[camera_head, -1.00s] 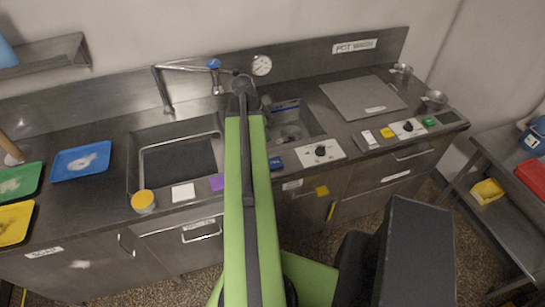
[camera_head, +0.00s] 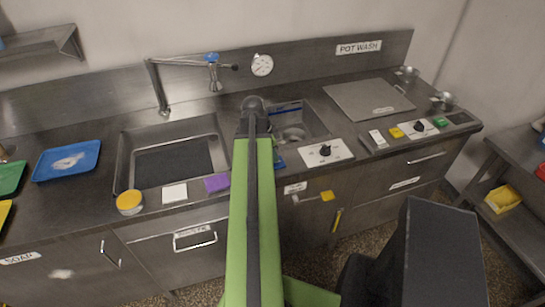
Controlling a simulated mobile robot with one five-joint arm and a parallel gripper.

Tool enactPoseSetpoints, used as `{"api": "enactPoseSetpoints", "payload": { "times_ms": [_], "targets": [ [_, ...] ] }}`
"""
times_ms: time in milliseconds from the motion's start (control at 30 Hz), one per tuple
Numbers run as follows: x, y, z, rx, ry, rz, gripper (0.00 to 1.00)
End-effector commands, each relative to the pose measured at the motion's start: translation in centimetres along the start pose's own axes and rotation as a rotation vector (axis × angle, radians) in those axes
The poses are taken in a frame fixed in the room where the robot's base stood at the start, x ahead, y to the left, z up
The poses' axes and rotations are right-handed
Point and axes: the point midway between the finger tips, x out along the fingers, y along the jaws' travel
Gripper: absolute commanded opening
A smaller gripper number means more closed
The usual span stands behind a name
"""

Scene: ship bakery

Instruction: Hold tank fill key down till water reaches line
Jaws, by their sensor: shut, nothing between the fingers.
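A small steel basin (camera_head: 318,122) with a blue panel at its back is sunk in the counter; it looks like the tank. Part of it is hidden behind my arm, and I cannot make out a water level or fill line. A small blue key (camera_head: 278,161) sits at the counter's front edge, partly covered by my green arm; its lettering is unreadable. My gripper (camera_head: 252,106) is the dark end of the arm, seen from behind, left of the small basin. It is shut and holds nothing. I cannot tell whether it touches anything.
A large sink (camera_head: 125,165) lies to the left, with a tap (camera_head: 211,60) behind. A dial panel (camera_head: 326,152) is right of the blue key. A purple block (camera_head: 217,183), white card (camera_head: 174,193) and yellow-lidded jar (camera_head: 129,202) line the front edge. A flat board (camera_head: 350,98) lies right.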

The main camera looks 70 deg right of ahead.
Motion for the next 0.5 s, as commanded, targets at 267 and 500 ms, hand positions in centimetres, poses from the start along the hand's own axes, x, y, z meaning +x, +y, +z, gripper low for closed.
{"api": "enactPoseSetpoints", "payload": {
  "times_ms": [267, 500],
  "targets": [
    [0.3, 0.0, 0.1, 0.000, 0.000, 0.000, 0.00],
    [1.9, 0.0, 0.6, 0.001, 0.000, 0.000, 0.00]
  ]
}}
